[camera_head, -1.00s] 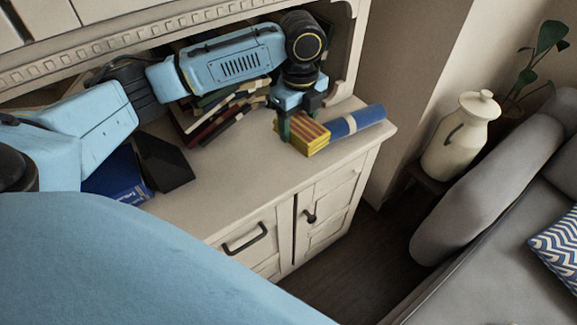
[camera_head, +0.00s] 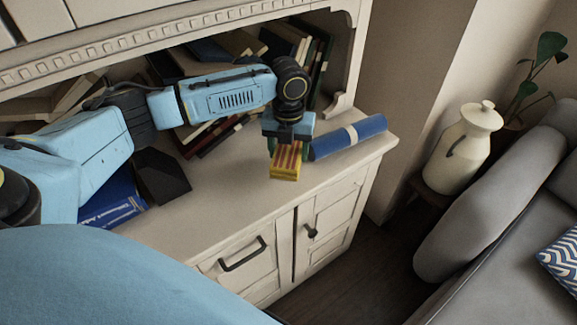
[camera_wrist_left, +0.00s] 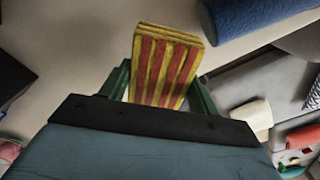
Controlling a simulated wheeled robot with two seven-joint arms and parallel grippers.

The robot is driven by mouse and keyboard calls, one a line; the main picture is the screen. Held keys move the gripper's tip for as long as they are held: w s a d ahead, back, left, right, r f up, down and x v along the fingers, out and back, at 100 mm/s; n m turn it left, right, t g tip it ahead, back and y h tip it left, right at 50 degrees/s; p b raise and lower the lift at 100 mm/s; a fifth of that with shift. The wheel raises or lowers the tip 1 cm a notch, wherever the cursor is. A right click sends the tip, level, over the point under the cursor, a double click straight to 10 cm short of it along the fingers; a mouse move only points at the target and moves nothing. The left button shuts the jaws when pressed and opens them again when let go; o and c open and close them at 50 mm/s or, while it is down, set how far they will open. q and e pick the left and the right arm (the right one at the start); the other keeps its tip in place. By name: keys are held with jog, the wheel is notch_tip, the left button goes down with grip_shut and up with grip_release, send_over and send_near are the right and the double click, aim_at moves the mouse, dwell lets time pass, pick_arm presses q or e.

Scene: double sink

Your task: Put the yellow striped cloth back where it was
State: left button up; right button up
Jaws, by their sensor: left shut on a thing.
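The yellow cloth with red stripes (camera_head: 286,164) is folded into a block. My left gripper (camera_head: 288,146) is shut on it, above the cabinet's counter near its front right part. In the left wrist view the cloth (camera_wrist_left: 165,68) stands between the two green fingers (camera_wrist_left: 160,88). I cannot tell whether the cloth's underside touches the counter. My right gripper is not in view.
A blue roll with a pale band (camera_head: 348,137) lies just right of the cloth. A dark angular object (camera_head: 162,176) and a blue book (camera_head: 112,205) lie to the left. Books (camera_head: 215,130) fill the shelf behind. Counter (camera_head: 225,195) in front is clear.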

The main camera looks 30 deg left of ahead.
aim_at(289, 149)
pick_arm(q)
notch_tip(289, 149, down, 5)
jog(key=shift+r+b, duration=0.1)
jog(key=shift+b, duration=0.4)
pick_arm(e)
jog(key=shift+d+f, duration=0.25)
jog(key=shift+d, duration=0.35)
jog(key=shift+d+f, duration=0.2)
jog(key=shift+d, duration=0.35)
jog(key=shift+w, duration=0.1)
pick_arm(q)
jog(key=o, duration=0.9)
jog(key=shift+f, duration=0.2)
jog(key=shift+o, duration=0.2)
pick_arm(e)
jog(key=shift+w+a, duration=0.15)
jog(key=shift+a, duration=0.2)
pick_arm(q)
notch_tip(289, 149, up, 11)
jog(key=shift+r+p, duration=0.1)
jog(key=shift+p, duration=1.05)
jog(key=shift+r, duration=0.6)
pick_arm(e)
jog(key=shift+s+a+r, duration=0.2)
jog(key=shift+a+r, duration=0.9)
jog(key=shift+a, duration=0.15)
